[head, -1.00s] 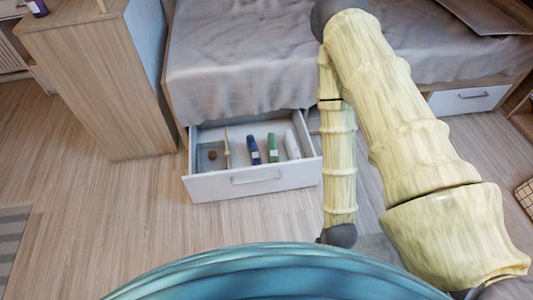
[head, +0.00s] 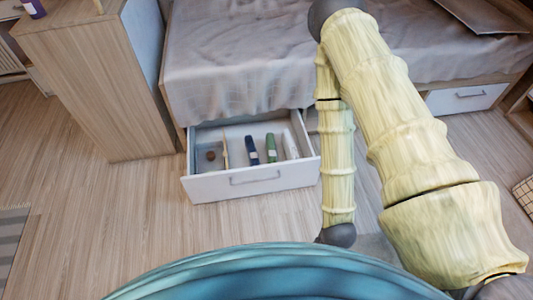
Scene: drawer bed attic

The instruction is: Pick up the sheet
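A pale grey, wrinkled sheet (head: 235,60) covers the top of the bed in the head view and hangs over its front edge above an open drawer. It runs on to the right behind my arm, which hides part of it. My arm rises across the right half of the view and bends near the top edge over the bed. My gripper is not visible, so I cannot see whether it touches anything.
The open white drawer (head: 255,184) under the bed holds a dark blue item (head: 252,150), a green item (head: 271,148), a white item and small things. A wooden cabinet (head: 85,85) stands at left. A closed drawer (head: 467,97) is at right. The floor in front is clear.

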